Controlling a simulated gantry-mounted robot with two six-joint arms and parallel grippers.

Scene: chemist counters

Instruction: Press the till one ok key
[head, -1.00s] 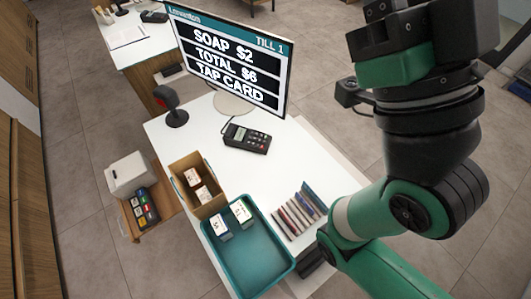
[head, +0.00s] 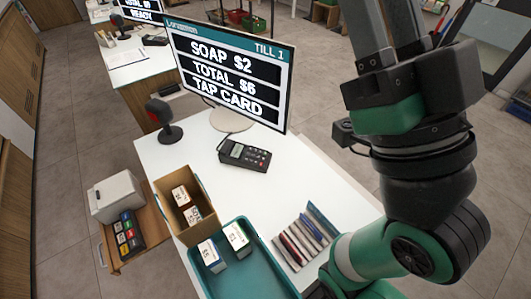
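The till one screen (head: 228,75) stands on the white counter and reads "SOAP $2", "TOTAL $6", "TAP CARD". A keypad with coloured keys (head: 128,236) sits by a white box-shaped unit (head: 117,197) on a wooden shelf left of the counter. The key labels are too small to read. A dark card terminal (head: 244,154) with its own small keys lies in front of the screen. My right gripper (head: 386,22) is raised at the upper right, pointing up, well away from the keys. Its fingertips are cut off by the top edge. My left gripper is not in view.
A scanner on a stand (head: 164,120) is left of the screen. A cardboard box (head: 164,186) and a teal tray (head: 252,282) hold small cartons. Thin upright packets (head: 306,238) stand right of the tray. The counter between terminal and packets is clear.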

